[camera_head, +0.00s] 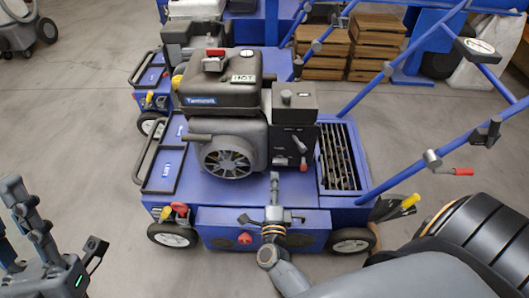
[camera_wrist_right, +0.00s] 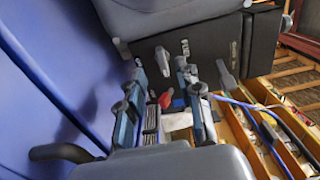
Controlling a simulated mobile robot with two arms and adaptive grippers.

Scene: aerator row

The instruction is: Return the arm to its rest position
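A blue aerator (camera_head: 330,215) with a black engine (camera_head: 225,95) stands in the middle of the head view. My right arm comes in from the lower right, and its gripper (camera_head: 272,205) is in front of the aerator's near side, below the engine. In the right wrist view the right gripper's fingers (camera_wrist_right: 162,100) are apart with nothing held between them. A red-tipped lever (camera_wrist_right: 166,99) shows beyond the gap; I cannot tell its distance. My left gripper (camera_head: 55,220) is at the lower left, fingers spread and empty, clear of the aerator.
A blue handlebar (camera_head: 400,100) with a gauge (camera_head: 480,48) and a red lever (camera_head: 463,171) rises at the right. Another blue machine (camera_head: 150,88) stands just behind. Wooden crates (camera_head: 375,40) are stacked at the back. Grey floor is free at the left.

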